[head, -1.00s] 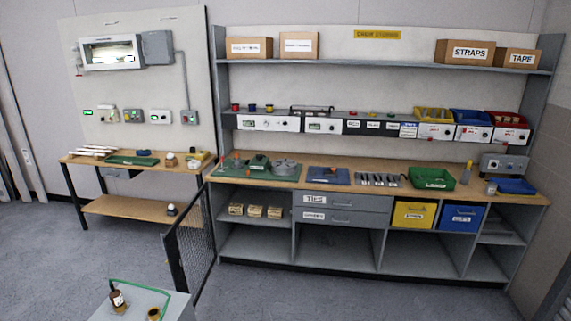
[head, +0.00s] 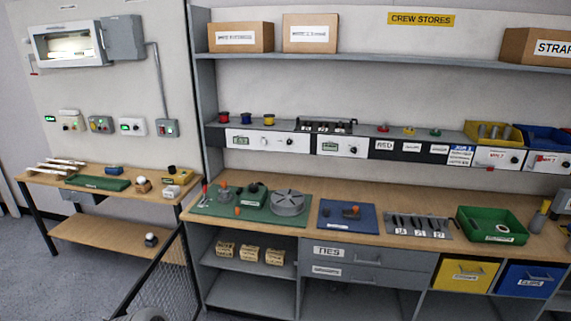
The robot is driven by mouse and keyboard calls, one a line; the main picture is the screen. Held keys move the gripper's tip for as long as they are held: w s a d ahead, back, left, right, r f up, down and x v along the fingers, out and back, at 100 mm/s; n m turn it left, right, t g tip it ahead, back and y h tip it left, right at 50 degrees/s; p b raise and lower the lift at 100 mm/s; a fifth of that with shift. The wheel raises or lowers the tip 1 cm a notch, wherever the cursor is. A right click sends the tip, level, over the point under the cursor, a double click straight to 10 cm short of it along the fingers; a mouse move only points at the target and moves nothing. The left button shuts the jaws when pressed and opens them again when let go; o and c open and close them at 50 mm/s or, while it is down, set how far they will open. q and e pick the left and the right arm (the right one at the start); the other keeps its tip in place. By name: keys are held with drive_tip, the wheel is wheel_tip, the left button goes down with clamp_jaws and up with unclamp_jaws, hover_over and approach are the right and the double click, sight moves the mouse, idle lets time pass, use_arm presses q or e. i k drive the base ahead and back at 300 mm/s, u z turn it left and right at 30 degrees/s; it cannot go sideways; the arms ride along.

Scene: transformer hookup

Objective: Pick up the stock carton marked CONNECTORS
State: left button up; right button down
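No carton in the head view shows a label that I can read as CONNECTORS. Two brown cartons with white labels stand on the top shelf, a left one (head: 241,37) and a right one (head: 310,33); their label print is too blurred to read surely. Several small tan boxes stand in the open bay under the bench, among them a left one (head: 225,249), a middle one (head: 250,253) and a right one (head: 275,257); their labels are too small to read. Neither of my grippers is in view.
The long wooden bench (head: 400,240) holds a green mat, a blue mat and a green tray (head: 490,227). A mesh gate (head: 165,275) stands at the lower left, before the bench end. A STRAPS carton (head: 540,47) is cut off at the right. Grey floor shows at left.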

sight(247, 252)
drive_tip(key=i, duration=1.2)
drive_tip(key=u, duration=1.95)
drive_tip(key=i, duration=0.8)
drive_tip(key=z, duration=1.7)
